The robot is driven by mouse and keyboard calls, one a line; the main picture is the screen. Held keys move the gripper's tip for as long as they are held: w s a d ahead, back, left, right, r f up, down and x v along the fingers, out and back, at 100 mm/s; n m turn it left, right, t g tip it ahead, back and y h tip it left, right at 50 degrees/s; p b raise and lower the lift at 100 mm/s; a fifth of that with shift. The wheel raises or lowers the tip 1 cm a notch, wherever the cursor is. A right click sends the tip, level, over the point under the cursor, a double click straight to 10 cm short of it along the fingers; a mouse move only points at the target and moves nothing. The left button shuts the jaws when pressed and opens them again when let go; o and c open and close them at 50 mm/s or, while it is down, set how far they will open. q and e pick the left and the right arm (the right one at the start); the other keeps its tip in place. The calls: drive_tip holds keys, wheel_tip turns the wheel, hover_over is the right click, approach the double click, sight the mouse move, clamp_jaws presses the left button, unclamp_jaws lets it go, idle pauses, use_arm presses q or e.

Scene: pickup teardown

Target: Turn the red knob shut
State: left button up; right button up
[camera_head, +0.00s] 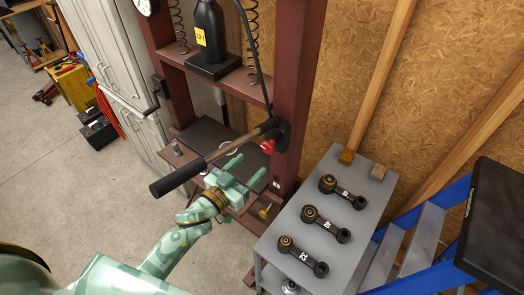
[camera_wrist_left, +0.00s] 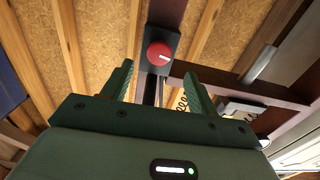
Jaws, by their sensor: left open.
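The red knob (camera_head: 268,146) sits low on the dark red upright of the press, beside a black block. In the left wrist view the red knob (camera_wrist_left: 159,54) shows face-on with a pale mark, on a black plate, centred just beyond the fingertips. My left gripper (camera_head: 249,167) is pale green and open, with nothing between its fingers. It is below and slightly left of the knob in the head view, apart from it. In the left wrist view my left gripper (camera_wrist_left: 158,75) has its two fingers spread either side of the knob's line. My right gripper is not in view.
A pump lever with a black grip (camera_head: 177,179) crosses just above my left gripper. A grey bench (camera_head: 357,226) at right holds several black links. A blue stepladder (camera_head: 428,222) stands far right. Grey cabinets (camera_head: 113,55) stand at back left.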

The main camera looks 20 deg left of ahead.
sight(266, 150)
use_arm(q)
drive_tip(key=x, duration=0.6)
drive_tip(key=shift+w+d, duration=0.15)
drive_tip(key=shift+w, duration=0.25)
drive_tip(key=c, duration=1)
